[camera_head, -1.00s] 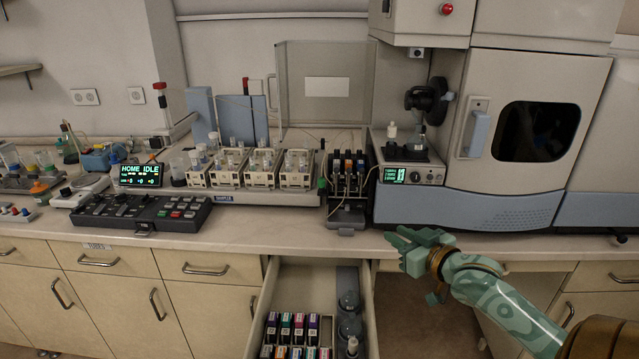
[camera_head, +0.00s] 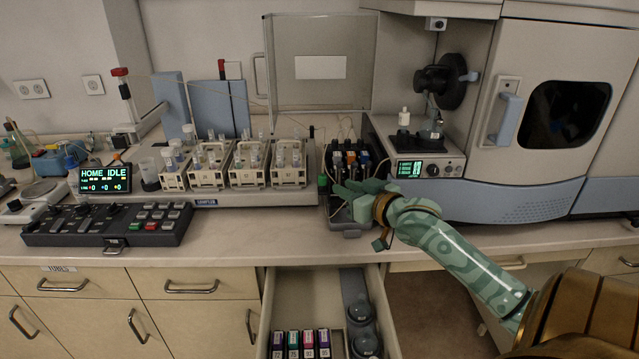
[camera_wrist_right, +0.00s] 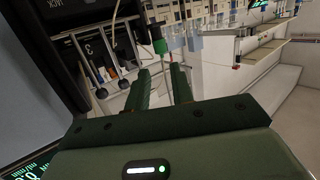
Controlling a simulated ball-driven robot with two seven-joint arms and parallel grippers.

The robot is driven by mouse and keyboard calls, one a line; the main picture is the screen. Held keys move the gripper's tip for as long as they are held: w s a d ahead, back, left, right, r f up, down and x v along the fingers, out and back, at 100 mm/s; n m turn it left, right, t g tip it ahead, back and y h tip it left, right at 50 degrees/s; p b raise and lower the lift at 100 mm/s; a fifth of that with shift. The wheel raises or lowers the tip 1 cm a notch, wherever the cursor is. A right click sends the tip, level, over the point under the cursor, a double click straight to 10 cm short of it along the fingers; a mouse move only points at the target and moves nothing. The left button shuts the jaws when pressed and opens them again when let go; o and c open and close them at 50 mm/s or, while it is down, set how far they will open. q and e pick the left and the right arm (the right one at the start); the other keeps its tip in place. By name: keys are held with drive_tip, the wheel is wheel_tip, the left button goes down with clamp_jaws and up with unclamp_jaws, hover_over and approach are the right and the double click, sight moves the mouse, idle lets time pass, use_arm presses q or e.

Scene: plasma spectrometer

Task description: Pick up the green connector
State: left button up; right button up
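The green connector (camera_head: 323,184) is small and sits at the left side of the pump block, at the sampler's right end. In the right wrist view the green connector (camera_wrist_right: 159,46) hangs at the lower end of a thin tube, just beyond and between the fingertips. My right gripper (camera_head: 343,192) reaches in from the right, its fingertips close to the connector. In the right wrist view the right gripper (camera_wrist_right: 160,78) is open, its two fingers apart with nothing between them. My left gripper is not in view.
The pump block (camera_head: 350,165) with several cables stands close to my right gripper. The sampler racks (camera_head: 245,170) stand to the left. An open drawer (camera_head: 268,310) holds several small boxes below. The bench front strip (camera_head: 240,240) is clear.

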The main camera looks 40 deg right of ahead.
sight(325, 181)
drive_tip(key=w, duration=0.2)
drive_tip(key=w+f+b, duration=0.1)
drive_tip(key=shift+w+d, duration=0.2)
drive_tip(key=shift+w, duration=0.65)
drive_tip(key=w+b, duration=0.1)
drive_tip(key=w, duration=0.2)
drive_tip(key=w+f+b, duration=0.1)
drive_tip(key=shift+w+d+b, duration=0.25)
drive_tip(key=shift+w+b, duration=0.05)
drive_tip(key=shift+w, duration=0.15)
drive_tip(key=shift+r, duration=0.15)
clamp_jaws()
